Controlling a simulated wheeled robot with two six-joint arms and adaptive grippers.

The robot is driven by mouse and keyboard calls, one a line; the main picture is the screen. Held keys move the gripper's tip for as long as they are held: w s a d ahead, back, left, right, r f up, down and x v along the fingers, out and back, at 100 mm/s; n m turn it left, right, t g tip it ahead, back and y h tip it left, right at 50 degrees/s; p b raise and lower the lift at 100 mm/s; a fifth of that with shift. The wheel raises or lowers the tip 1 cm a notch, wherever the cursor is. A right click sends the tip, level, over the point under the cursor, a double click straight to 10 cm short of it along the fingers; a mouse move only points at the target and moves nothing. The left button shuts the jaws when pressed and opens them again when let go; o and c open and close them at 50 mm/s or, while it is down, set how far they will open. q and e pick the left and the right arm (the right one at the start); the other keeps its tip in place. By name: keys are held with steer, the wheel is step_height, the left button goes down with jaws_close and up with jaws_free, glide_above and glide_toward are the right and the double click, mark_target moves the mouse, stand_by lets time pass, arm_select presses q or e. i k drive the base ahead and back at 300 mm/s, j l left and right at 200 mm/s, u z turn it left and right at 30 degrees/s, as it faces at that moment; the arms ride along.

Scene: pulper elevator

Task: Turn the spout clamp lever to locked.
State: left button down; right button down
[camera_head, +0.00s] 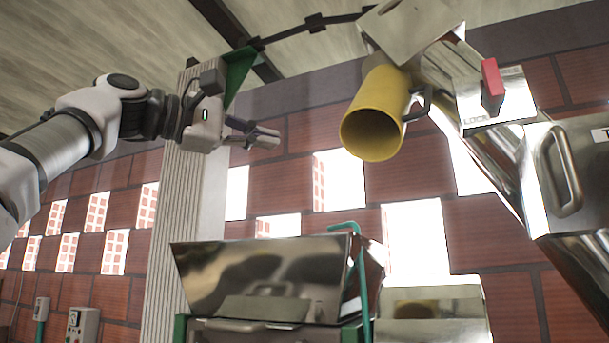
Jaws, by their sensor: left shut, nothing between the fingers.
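A red lever (492,83) stands roughly upright on a shiny metal plate (508,102) at the upper right. Part of a word, seemingly "LOCK", shows on the plate left of the lever's lower end. A yellow spout (376,122) hangs left of the plate, its round mouth facing down toward me. My left gripper (276,138) is raised left of the spout, apart from it and from the lever. Its fingers are together and point right, with nothing held. My right gripper is not in view.
A metal chute with a handle (559,170) runs down the right side. A metal hopper (262,276) with a green pipe (360,270) stands below. A pale column (188,225) rises behind my left arm. Open air lies between my left gripper and the spout.

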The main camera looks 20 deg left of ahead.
mark_target(494, 93)
steer(key=k, duration=1)
